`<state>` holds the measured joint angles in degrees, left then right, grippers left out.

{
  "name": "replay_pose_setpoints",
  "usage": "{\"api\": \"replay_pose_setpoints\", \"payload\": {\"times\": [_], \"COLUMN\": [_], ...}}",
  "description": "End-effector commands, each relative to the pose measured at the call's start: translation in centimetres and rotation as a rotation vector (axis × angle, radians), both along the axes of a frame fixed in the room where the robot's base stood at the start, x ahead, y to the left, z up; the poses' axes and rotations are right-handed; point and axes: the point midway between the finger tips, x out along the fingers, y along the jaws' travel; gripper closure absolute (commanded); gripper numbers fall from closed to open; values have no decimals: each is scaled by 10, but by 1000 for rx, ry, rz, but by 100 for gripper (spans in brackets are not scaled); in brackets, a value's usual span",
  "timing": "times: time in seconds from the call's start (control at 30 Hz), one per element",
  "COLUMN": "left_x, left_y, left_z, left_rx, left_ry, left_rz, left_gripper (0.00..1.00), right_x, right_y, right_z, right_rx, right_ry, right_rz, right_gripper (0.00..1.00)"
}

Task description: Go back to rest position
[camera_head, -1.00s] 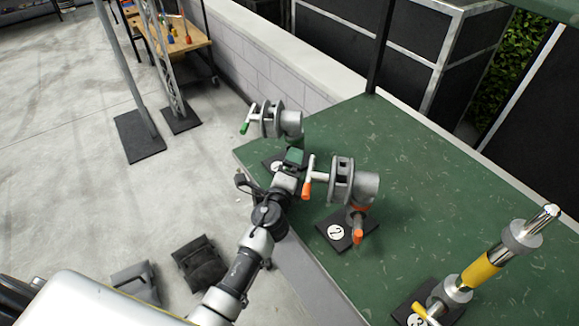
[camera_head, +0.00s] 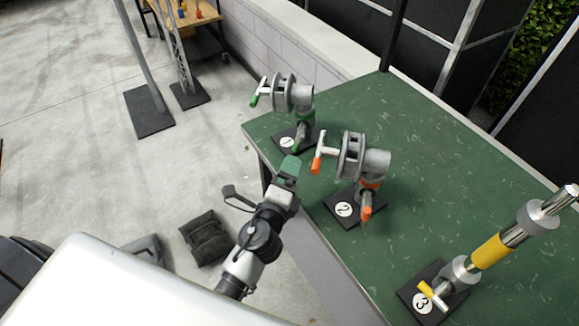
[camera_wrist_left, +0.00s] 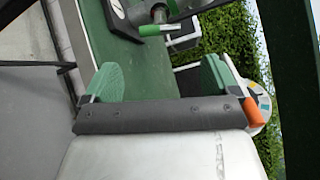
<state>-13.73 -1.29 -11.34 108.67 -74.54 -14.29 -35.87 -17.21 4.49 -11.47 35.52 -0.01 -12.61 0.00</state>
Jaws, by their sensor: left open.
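My left gripper (camera_head: 289,168) shows in the head view at the left edge of the green table, in front of the green-handled clamp. In the left wrist view its two green fingers (camera_wrist_left: 160,82) stand wide apart with nothing between them. The green-handled grip head (camera_head: 291,95) stands on black base 1 at the table's far left corner. Its green handle (camera_wrist_left: 155,30) shows beyond the fingers in the wrist view, apart from them. The orange-handled grip head (camera_head: 355,160) stands on base 2, right of the gripper. My right gripper is not in view.
The green table (camera_head: 430,150) fills the right side. A yellow-banded metal fitting (camera_head: 487,250) stands tilted on base 3 near the front. Black sandbags (camera_head: 206,238) lie on the floor left of the table. A metal stand (camera_head: 149,110) is farther back. Grey floor is clear at left.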

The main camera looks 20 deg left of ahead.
Motion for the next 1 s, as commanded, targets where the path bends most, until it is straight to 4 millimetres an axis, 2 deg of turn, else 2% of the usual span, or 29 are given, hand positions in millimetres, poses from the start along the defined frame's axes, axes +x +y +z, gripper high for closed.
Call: {"api": "replay_pose_setpoints", "payload": {"times": [0.57, 0.67, 0.77, 0.9, 1.0], "left_x": [-2, -11, -31, -76, -108], "left_y": [4, 20, 47, 77, 80], "left_z": [1, -1, -6, -26, -38], "left_rx": [-25, -140, -365, -773, -999], "left_ry": [5, 33, 97, 255, 380], "left_rz": [17, 89, 227, 467, 604], "left_gripper": [11, 11, 11, 11, 11], "right_x": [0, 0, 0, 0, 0], "right_y": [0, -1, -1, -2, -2], "right_z": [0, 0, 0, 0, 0], "right_rx": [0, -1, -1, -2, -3], "right_ry": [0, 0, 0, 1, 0], "right_rz": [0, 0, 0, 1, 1], "right_gripper": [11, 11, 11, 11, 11]}}
